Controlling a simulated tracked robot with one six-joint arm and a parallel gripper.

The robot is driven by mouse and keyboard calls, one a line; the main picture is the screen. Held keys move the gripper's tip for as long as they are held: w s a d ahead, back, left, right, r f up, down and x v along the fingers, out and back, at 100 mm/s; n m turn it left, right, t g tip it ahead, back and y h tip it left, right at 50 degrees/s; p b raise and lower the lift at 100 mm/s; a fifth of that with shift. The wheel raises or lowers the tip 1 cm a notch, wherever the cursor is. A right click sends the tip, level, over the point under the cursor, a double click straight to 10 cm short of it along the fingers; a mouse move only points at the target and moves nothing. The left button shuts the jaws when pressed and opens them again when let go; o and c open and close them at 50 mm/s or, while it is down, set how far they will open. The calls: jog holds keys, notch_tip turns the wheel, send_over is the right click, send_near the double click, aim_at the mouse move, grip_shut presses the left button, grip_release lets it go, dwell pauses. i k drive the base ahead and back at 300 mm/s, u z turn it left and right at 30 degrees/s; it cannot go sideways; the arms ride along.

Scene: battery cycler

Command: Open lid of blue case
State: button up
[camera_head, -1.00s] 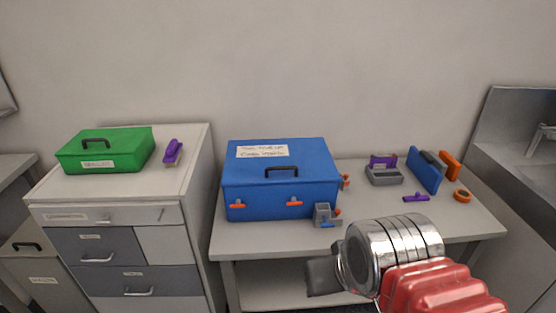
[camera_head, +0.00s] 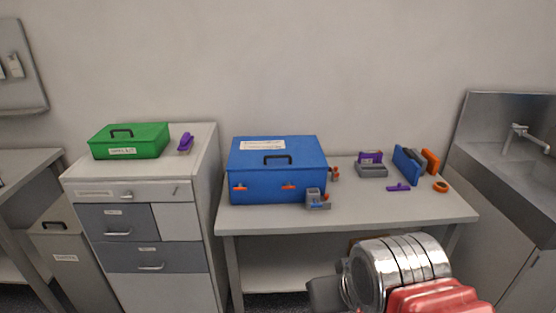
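The blue case (camera_head: 263,182) stands on the left part of the grey table. Its lid (camera_head: 305,150) is closed, with a dark handle (camera_head: 277,159) on top and a white label. Two orange latches (camera_head: 239,187) sit on its front face. My arm, with silver rings and a red section, shows at the lower right, in front of the table. A dark grey part at its left end (camera_head: 324,292) may be my gripper; its fingers cannot be made out. It is apart from the case.
A small grey device (camera_head: 316,199) stands at the case's front right corner. Purple, blue and orange items, including a blue panel (camera_head: 406,165), stand on the table's right. A green case (camera_head: 130,141) and purple stapler (camera_head: 185,143) are on the drawer cabinet (camera_head: 190,172). A sink (camera_head: 510,150) is at right.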

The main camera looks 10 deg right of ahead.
aim_at(279, 152)
jog(key=k, duration=0.65)
jog(key=u, duration=0.4)
jog(key=i, duration=0.85)
jog(key=u, duration=0.4)
jog(key=i, duration=1.45)
jog(key=z, duration=0.5)
